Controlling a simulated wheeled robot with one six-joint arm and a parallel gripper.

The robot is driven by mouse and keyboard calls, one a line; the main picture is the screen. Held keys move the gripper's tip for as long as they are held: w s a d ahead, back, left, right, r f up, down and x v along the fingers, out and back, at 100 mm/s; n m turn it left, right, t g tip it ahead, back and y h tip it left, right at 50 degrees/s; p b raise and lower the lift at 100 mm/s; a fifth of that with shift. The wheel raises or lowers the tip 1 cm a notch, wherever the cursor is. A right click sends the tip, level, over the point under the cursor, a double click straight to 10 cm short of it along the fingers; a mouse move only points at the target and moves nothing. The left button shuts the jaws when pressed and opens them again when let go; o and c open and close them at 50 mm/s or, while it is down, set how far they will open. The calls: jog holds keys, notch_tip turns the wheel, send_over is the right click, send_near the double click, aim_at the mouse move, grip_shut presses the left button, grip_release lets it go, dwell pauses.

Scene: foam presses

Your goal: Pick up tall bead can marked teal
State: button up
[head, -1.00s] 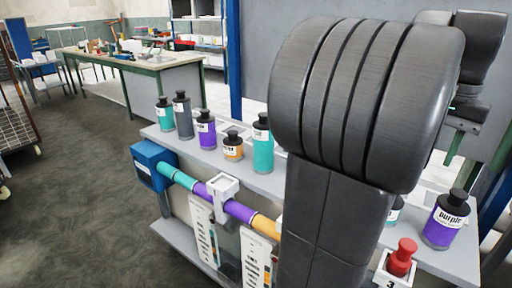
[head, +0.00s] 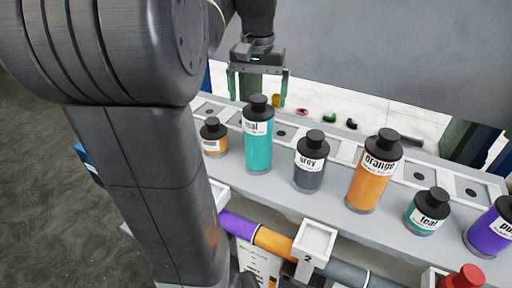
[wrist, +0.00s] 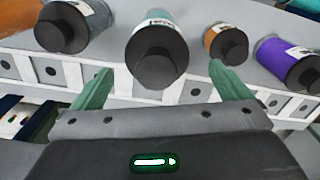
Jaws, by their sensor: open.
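The tall teal can (head: 258,153) stands upright on the grey shelf, with a black cap and a white label reading "teal". In the wrist view the same can (wrist: 156,28) is at top centre, its black cap toward me. My gripper (head: 257,99) is open and empty, with green fingers, above and behind the can's cap in the head view. In the wrist view the fingers of my gripper (wrist: 163,85) lie to either side of the cap, apart from it. A shorter teal can (head: 427,213) stands farther right on the shelf.
A small orange can (head: 213,139) stands left of the tall teal can, and a grey can (head: 310,168) stands close on its right. A tall orange can (head: 372,180) and a purple can (head: 490,233) stand farther right. A row of white square holders (head: 345,151) runs behind the cans.

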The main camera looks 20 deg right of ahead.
aim_at(259, 113)
jog(key=shift+s+f, duration=0.15)
jog(key=shift+f, duration=0.45)
jog(key=f, duration=0.4)
jog(key=shift+d+f, duration=0.2)
jog(key=shift+f, duration=0.2)
jog(key=c, duration=1.7)
